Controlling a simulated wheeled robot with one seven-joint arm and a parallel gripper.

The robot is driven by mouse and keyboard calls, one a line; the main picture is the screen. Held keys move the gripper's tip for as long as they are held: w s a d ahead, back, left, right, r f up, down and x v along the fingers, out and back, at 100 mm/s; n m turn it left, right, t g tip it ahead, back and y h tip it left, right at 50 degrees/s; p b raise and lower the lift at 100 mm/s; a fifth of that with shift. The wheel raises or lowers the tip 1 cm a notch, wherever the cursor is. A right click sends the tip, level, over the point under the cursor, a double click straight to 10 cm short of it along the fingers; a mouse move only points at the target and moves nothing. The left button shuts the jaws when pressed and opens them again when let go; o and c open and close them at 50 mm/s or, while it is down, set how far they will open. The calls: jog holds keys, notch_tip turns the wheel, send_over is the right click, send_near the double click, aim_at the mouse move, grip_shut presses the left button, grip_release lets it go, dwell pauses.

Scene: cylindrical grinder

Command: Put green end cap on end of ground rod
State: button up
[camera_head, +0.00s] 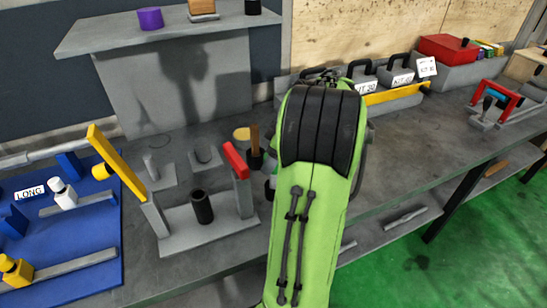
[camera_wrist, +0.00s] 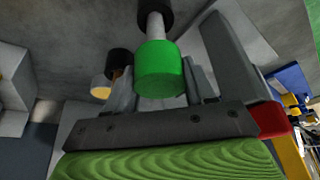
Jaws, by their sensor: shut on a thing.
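In the wrist view, the green end cap (camera_wrist: 160,72) sits between the grey fingers of my gripper (camera_wrist: 162,88), which is shut on it. A short pale grey rod (camera_wrist: 154,26) lines up with the cap on its far side. The rod's other end meets a black round piece (camera_wrist: 154,8) at the top of the picture. The cap and rod look in contact, but I cannot tell whether the cap is seated on the rod end. In the head view my green arm hides the gripper, the cap and this rod.
A grey stand with a red-topped post (camera_head: 236,160) is close left of my arm; a black cylinder (camera_head: 202,207) stands on its base. Boxes line the bench's back.

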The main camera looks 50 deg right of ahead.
jog(key=shift+f, duration=0.35)
jog(key=o, duration=1.1)
jog(key=shift+r, duration=0.1)
jog(key=p+v, duration=0.8)
jog(key=v, duration=0.7)
jog(key=shift+s+r, duration=0.2)
jog(key=shift+r, duration=0.1)
jog(key=shift+d, duration=0.1)
